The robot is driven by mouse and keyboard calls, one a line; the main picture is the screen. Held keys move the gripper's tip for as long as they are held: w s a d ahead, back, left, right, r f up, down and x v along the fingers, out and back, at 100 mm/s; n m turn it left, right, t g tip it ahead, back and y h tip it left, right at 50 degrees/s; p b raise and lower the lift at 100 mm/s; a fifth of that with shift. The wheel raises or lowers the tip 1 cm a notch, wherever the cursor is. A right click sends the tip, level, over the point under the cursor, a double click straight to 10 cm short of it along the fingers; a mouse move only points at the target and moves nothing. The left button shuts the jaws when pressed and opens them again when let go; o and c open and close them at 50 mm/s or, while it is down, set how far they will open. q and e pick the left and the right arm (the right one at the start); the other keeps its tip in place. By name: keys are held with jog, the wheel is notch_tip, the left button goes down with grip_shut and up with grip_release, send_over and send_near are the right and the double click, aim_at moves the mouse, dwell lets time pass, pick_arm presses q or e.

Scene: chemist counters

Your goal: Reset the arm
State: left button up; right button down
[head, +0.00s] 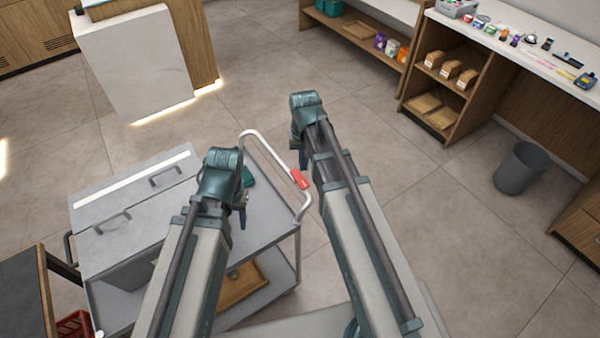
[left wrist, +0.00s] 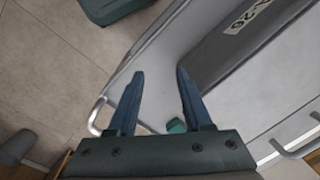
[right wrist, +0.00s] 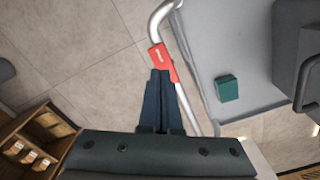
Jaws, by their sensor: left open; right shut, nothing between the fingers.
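My left gripper (head: 242,216) hangs above the grey cart in the head view, small and partly hidden by its own arm. In the left wrist view its two fingers (left wrist: 160,78) are spread with nothing between the tips, above the cart top. My right gripper (head: 303,160) is beside the cart's handle end. In the right wrist view its fingers (right wrist: 160,78) are closed together and empty, and overlap the red tag on the cart handle in the picture; I cannot tell whether they touch it. Both arms reach forward from the bottom of the head view.
The cart (head: 270,222) carries a grey lidded box (head: 135,215) and a small teal block (right wrist: 227,88). Its handle (head: 265,142) bears a red tag (head: 300,179). A wooden tray (head: 243,285) lies on its lower shelf. A bin (head: 520,170) and counters stand right. Floor beyond is clear.

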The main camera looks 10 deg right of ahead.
jog(key=shift+r, duration=0.2)
jog(key=s+a+n+h, duration=0.1)
jog(key=s+a+n, duration=0.4)
jog(key=s+a, duration=0.5)
jog(key=s, duration=0.4)
jog(key=shift+s+a+n, duration=0.2)
jog(key=shift+a+n, duration=0.05)
jog(key=shift+n, duration=0.15)
